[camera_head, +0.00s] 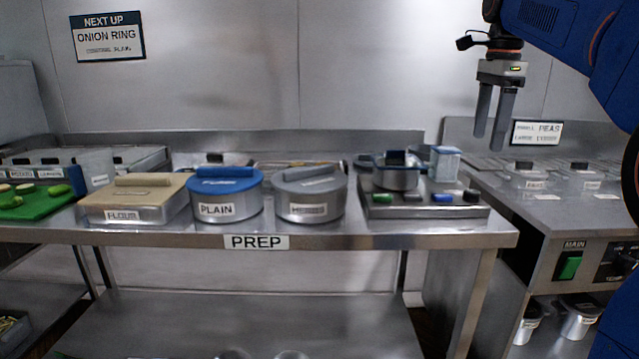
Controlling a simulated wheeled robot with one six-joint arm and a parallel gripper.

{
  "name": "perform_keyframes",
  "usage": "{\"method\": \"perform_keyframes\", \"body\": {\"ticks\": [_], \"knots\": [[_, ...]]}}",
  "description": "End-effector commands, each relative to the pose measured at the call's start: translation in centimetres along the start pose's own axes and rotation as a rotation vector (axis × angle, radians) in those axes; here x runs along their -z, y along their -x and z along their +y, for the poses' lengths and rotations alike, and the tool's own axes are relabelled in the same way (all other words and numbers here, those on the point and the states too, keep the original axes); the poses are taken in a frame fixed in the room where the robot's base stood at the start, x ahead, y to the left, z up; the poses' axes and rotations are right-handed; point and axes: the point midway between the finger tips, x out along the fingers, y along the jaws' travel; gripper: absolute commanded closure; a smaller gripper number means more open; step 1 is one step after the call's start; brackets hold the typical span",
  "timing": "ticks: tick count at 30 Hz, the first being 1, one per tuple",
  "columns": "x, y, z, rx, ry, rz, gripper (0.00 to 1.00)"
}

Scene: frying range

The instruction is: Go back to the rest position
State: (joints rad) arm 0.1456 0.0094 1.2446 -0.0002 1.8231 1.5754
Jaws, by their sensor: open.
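My gripper (491,118) hangs at the upper right, its two grey fingers pointing down and apart with nothing between them. It is high in front of the wall, above the gap between the PREP table (330,237) and the right-hand counter (575,212). My blue arm comes in from the right edge. No marked rest position shows.
On the PREP table stand a FLOUR box (133,198), a blue-lidded PLAIN tin (224,195), a grey-lidded tin (310,194), and a small pot (397,173) on a unit with coloured knobs. A green board (30,204) lies left. The air around my gripper is clear.

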Motion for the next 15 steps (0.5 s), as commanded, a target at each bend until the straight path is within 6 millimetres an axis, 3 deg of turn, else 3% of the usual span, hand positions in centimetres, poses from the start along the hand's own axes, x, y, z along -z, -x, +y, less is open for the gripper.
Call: {"method": "perform_keyframes", "body": {"ticks": [8,15], "knots": [[-1.4,-4.0,6.3,0.071,0.344,0.008,0.28],[-2.3,-9.4,12.4,0.137,0.678,0.035,0.28]]}}
